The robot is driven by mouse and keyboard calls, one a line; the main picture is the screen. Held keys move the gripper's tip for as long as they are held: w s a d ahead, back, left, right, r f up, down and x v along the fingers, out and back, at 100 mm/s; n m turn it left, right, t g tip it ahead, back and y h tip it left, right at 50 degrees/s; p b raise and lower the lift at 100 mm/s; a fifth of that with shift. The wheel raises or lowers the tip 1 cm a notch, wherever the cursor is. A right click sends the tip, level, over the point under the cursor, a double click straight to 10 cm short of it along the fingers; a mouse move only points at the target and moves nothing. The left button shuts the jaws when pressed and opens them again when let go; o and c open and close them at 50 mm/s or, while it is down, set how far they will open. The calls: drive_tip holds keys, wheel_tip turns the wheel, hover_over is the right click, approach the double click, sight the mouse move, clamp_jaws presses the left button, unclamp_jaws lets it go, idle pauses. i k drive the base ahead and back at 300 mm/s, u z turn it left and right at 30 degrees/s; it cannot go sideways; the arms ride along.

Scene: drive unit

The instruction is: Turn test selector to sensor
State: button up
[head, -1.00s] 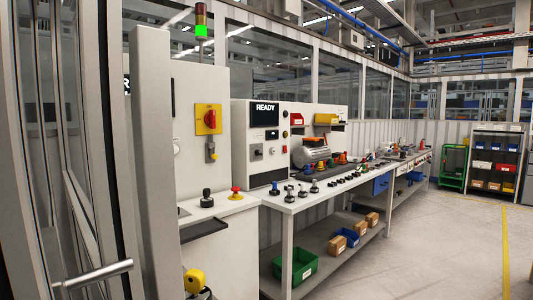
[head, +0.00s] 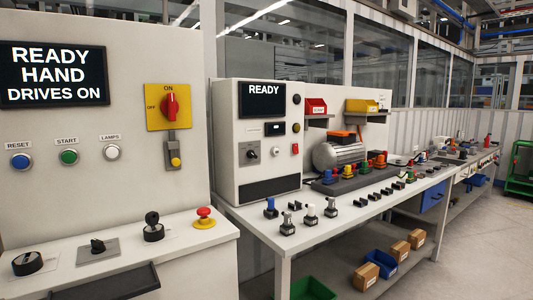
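A white test unit (head: 225,150) with a small screen reading READY (head: 264,103) stands on the bench in the middle of the head view. A small black selector knob (head: 252,154) on a grey plate sits on the unit's front, left of centre. It looks like the test selector. Its labels are too small to read, so I cannot tell which position it points to. My gripper is not in view.
A control cabinet (head: 80,195) fills the left, with a red rotary switch (head: 170,104) and a console with knobs and a red mushroom button (head: 204,213). The white bench (head: 340,227) carries several small switches and a motor (head: 339,156). Open floor (head: 480,250) lies at the right.

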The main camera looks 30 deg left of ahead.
sight(251, 154)
drive_tip(key=i, duration=0.15)
drive_tip(key=u, duration=2.2)
drive_tip(key=i, duration=0.4)
drive_tip(key=z, duration=1.25)
drive_tip(key=i, duration=0.25)
drive_tip(key=z, duration=0.4)
drive_tip(key=i, duration=1.55)
drive_tip(key=u, duration=0.55)
